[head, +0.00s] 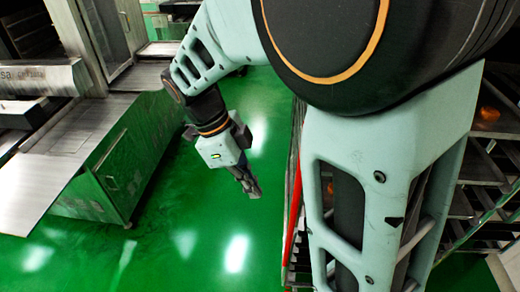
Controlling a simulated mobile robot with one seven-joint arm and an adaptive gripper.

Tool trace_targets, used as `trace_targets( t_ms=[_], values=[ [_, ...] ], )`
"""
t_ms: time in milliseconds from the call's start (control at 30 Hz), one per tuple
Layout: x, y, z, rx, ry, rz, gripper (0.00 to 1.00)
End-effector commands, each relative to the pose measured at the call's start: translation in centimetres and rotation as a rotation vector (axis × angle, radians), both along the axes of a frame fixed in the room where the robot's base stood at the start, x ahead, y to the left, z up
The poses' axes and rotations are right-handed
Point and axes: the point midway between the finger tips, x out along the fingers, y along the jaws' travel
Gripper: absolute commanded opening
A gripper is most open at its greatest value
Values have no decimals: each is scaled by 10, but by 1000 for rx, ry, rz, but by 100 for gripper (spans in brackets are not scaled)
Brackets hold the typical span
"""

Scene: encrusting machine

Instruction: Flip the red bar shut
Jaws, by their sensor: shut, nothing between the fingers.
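The red bar (292,215) shows as a thin, steep strip along the near left side of the metal rack at right. My arm covers much of the rack, and the ends of the bar are hard to make out. My gripper (254,192) is shut and empty. It hangs over the green floor, left of the red bar and apart from it in the picture. I cannot tell how far the bar is turned.
The metal rack (480,205) holds orange items (489,114) on its shelves. A green-sided machine (128,160) with a flat metal tray (60,160) stands at left. The green floor (190,245) between them is clear.

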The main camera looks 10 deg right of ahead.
Motion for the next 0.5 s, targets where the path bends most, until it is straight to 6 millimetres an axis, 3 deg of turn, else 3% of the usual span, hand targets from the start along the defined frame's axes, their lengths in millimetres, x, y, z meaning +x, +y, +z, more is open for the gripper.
trace_targets(
  t_ms=[300, 500],
  values=[
    [-11, -25, -64, -3, 6, -2, 0],
    [-20, -51, -62, -1, 1, -3, 0]
  ],
)
